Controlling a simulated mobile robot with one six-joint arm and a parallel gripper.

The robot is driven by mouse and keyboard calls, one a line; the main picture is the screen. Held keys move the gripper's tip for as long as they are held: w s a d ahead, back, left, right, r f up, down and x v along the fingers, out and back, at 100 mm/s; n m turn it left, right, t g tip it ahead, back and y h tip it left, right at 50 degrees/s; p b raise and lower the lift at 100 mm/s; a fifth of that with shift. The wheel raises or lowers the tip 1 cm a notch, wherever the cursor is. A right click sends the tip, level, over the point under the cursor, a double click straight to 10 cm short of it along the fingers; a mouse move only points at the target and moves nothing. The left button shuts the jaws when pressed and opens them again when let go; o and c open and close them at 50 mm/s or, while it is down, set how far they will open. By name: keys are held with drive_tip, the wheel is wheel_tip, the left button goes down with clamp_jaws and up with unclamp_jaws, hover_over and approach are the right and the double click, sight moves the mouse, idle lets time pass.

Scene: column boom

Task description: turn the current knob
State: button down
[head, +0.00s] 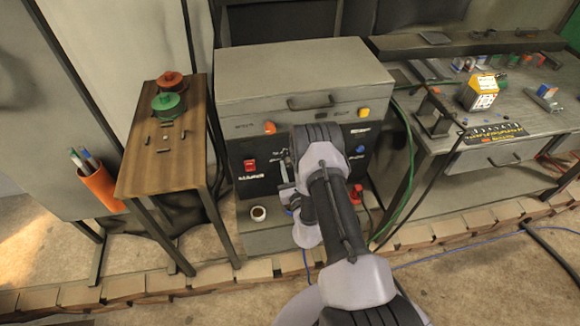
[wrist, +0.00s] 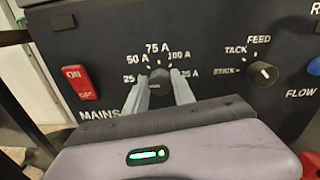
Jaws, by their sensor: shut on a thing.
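The current knob (wrist: 159,77) is a small dark knob on the black front panel (wrist: 215,75), under an arc of marks from 25 A at left through 75 A at the top. My gripper (wrist: 160,84) has its two pale fingers on either side of the knob and is shut on it. The knob's pointer is too small and too covered to read. In the head view my arm hides the knob, and my gripper shows only in part at the panel of the grey machine (head: 305,75).
A red MAINS switch (wrist: 76,82) sits left of the knob, and a TACK/FEED/STICK selector knob (wrist: 263,74) to its right. A wooden side table (head: 150,180) stands left, a cluttered workbench (head: 470,150) right.

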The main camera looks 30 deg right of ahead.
drive_tip(key=m, duration=0.4)
drive_tip(key=shift+b, duration=0.3)
drive_tip(key=m, duration=0.7)
drive_tip(key=shift+m+b, duration=0.3)
drive_tip(key=shift+m, duration=0.1)
drive_tip(key=m, duration=0.3)
drive_tip(key=shift+m, duration=0.4)
drive_tip(key=m, duration=0.5)
drive_tip(key=shift+m, duration=0.3)
drive_tip(key=m, duration=0.5)
drive_tip(key=shift+w+m+h, duration=0.1)
drive_tip(key=shift+m+h, duration=0.2)
drive_tip(key=shift+h, duration=0.1)
